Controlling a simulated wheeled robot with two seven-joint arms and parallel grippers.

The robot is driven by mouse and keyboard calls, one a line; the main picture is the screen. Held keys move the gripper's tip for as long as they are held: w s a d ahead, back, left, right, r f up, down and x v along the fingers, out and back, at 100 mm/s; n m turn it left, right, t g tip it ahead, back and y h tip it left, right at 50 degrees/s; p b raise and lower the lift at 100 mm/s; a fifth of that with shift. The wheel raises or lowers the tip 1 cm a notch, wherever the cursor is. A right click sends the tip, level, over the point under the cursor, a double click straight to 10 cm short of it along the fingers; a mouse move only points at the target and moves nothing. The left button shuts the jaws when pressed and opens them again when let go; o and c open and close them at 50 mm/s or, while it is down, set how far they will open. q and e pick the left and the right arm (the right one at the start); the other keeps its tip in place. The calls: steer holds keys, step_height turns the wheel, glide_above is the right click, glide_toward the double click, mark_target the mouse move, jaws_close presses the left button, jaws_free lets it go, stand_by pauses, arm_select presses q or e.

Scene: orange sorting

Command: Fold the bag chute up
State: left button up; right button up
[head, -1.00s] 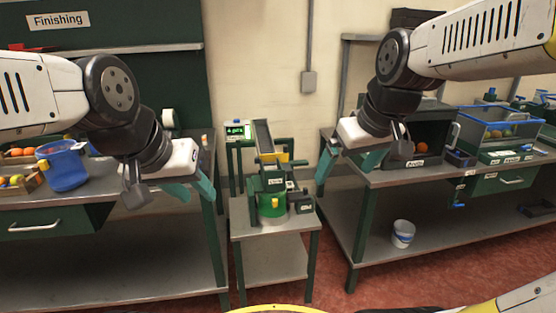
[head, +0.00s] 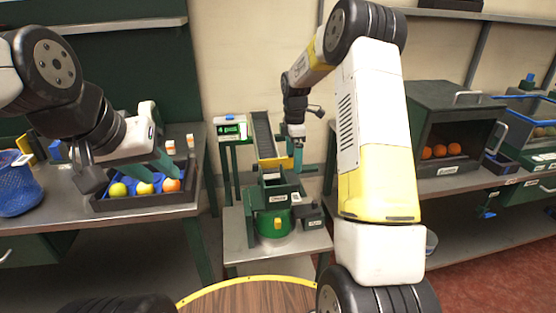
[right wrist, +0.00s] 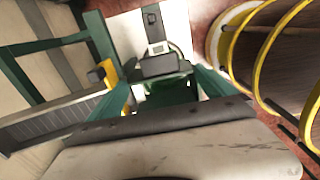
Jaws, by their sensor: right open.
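A sloping grey ramp (head: 262,132) with a yellow lower end (head: 273,162) stands over a small dark-green trough (head: 276,184) with a label on its front. I cannot tell for certain which is the bag chute. A green round container (head: 273,222) is below the trough. My right gripper (head: 299,157) is beside the ramp's lower end, on its right, fingers down. In the right wrist view the ramp (right wrist: 55,115) is left of the open fingers and the dark trough (right wrist: 163,65) is beyond them. My left gripper (head: 150,170) is open over a fruit tray (head: 145,204).
A lit green display (head: 230,128) stands left of the ramp. A small black box (head: 311,214) is on the stand (head: 240,250). A blue basket (head: 15,185) is at far left. An open oven-like box (head: 462,125) holds oranges at right. My right arm hides part of the right bench.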

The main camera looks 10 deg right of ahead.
mark_target(292, 178)
step_height(292, 178, down, 8)
steer(key=shift+r, duration=0.1)
stand_by(0.4)
steer(key=shift+c, duration=0.2)
